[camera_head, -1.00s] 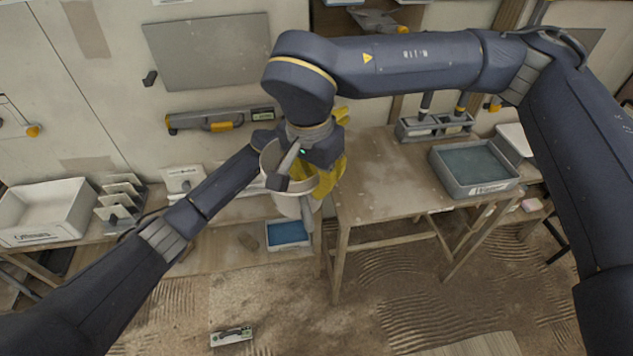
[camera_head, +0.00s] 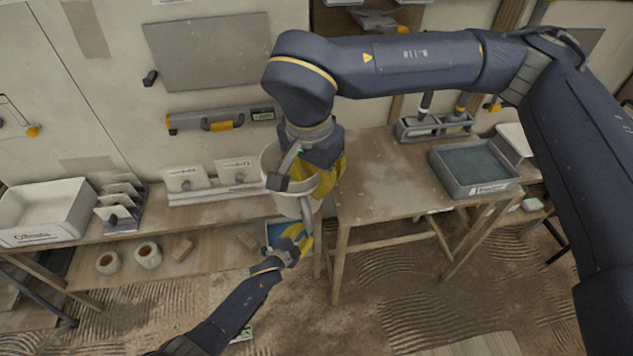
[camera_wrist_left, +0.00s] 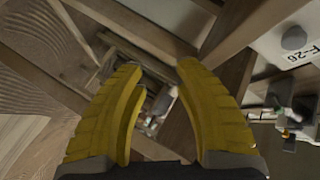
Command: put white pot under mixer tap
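The white pot (camera_head: 285,205) hangs in the air at the left end of the right-hand table, partly covered by my right wrist. My right gripper (camera_head: 318,183) has its yellow fingers against the pot's right side and appears shut on it; its fingertips are partly hidden. My left gripper (camera_head: 303,238) is just below the pot, near its lower end; I cannot tell whether they touch. The left wrist view shows its yellow fingers (camera_wrist_left: 162,72) apart with nothing held between them. I cannot make out a mixer tap.
The right-hand table (camera_head: 385,180) has a bare left part and a grey water tub (camera_head: 437,169) on its right. The left bench holds a white bin (camera_head: 45,205).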

